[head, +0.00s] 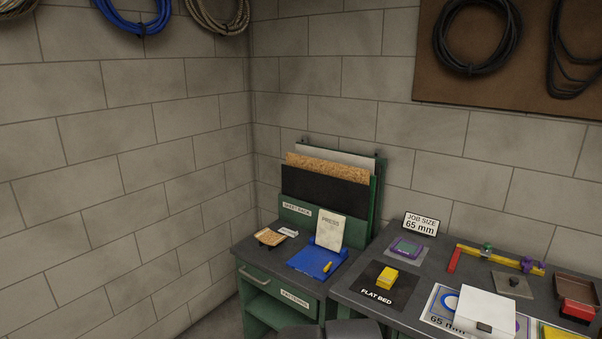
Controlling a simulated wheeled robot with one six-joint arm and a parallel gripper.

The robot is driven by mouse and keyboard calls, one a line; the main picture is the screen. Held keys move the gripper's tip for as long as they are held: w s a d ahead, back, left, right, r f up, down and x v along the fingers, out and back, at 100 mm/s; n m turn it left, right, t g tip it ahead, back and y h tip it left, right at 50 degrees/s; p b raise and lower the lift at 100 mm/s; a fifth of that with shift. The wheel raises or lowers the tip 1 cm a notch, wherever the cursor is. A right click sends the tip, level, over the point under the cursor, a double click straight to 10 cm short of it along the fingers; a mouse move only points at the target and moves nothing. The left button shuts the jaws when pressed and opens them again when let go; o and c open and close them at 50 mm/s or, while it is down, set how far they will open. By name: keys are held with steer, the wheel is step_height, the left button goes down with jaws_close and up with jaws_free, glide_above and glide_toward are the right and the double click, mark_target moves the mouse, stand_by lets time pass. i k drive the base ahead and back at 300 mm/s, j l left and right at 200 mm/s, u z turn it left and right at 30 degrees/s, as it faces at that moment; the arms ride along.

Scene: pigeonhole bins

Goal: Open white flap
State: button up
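A white box-like thing with a flat white top (488,305) sits at the lower right of the bench in the head view. Its top looks shut, and a small dark tab shows on its front edge. A cream panel marked PRESS (330,231) stands up, tilted back, at the rear of a blue base (317,262) with a yellow piece on it. I cannot tell for sure which of these is the white flap. My gripper is not in view; a dark rounded shape at the bottom edge may be part of my arm.
A yellow block (387,277) sits on a black FLAT BED mat (370,297). Behind are a JOB SIZE 65 mm sign (421,224) and a yellow bar with clamps (497,257). A brown tray (577,287) and a red piece are at the right. Upright sheets stand in a rack at the back left.

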mark_target(489, 310)
steer(key=k+u, duration=0.2)
steer(key=j, duration=0.35)
steer(key=l+z, duration=0.25)
steer(key=l, duration=1.6)
steer(key=k, duration=0.1)
